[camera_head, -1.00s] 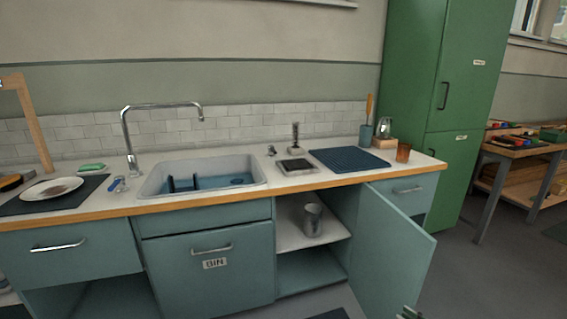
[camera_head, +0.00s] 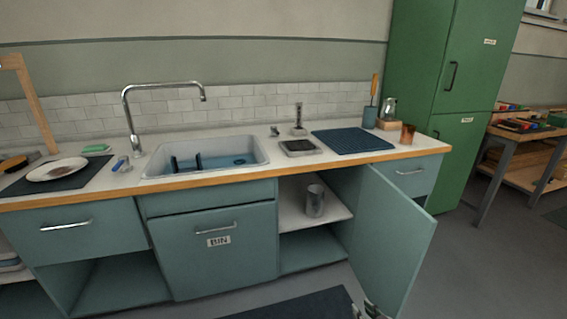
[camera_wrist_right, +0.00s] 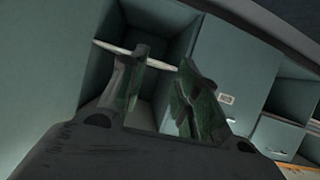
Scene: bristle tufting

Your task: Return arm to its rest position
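My right gripper (camera_head: 372,311) just shows at the bottom edge of the head view, by the lower edge of the open cabinet door (camera_head: 396,240). In the right wrist view its two fingers (camera_wrist_right: 162,62) stand apart with nothing between them. Beyond them are the teal cabinet fronts and an open compartment with a pale shelf (camera_wrist_right: 135,48). My left gripper is not in view.
The open door juts out over the floor. A metal cup (camera_head: 315,201) stands on the cabinet shelf (camera_head: 296,222). The counter holds a sink (camera_head: 150,171), a plate (camera_head: 57,169) and a blue mat (camera_head: 352,140). A dark floor mat (camera_head: 300,306) lies in front.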

